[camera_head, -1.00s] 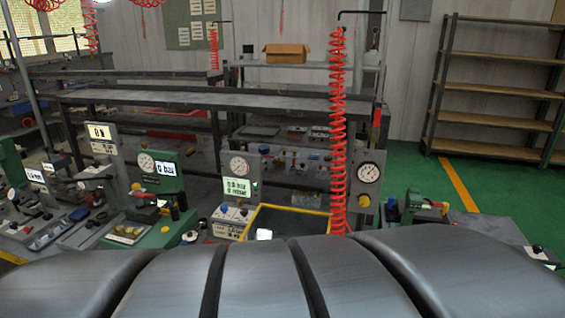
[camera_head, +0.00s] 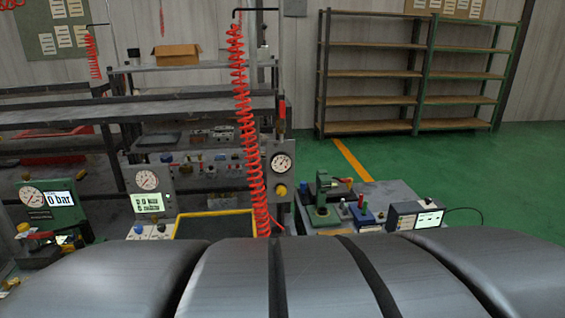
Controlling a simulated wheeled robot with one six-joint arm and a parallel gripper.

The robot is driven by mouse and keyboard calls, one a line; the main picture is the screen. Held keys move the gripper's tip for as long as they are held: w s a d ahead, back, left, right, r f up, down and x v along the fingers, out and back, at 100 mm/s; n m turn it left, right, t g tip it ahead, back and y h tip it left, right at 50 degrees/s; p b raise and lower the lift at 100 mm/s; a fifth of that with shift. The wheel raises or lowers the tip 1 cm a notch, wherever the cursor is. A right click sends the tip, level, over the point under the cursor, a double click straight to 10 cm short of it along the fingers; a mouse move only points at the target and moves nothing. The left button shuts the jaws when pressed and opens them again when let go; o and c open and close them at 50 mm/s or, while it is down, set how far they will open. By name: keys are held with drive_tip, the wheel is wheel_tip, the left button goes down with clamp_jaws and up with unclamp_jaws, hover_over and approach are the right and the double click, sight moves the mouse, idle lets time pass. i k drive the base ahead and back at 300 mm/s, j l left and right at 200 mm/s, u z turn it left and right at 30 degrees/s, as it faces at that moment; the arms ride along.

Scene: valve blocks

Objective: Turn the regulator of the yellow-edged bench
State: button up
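A shallow dark tray with a yellow rim (camera_head: 235,211) is in the lower middle of the head view; its near part is hidden. Right behind it on the right stands a grey panel with a round white-faced gauge (camera_head: 282,162) and a yellow knob (camera_head: 281,190) below it. Which part is the regulator is not certain. To the left is a grey panel (camera_head: 150,190) with another round gauge (camera_head: 147,180) and a lit green display (camera_head: 148,202). My gripper is not in view.
At right a bench holds a green press (camera_head: 322,195) and a display box (camera_head: 415,215). At left is a green gauge unit (camera_head: 50,203). Green floor (camera_head: 400,160) is free before the shelves (camera_head: 370,75).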

sight(281, 190)
drive_tip(key=i+j+z, duration=0.1)
drive_tip(key=z, duration=0.35)
drive_tip(key=j+z, duration=0.35)
drive_tip(key=z, duration=0.15)
drive_tip(key=j+z, duration=0.3)
drive_tip(key=z, duration=0.15)
drive_tip(key=i, duration=0.05)
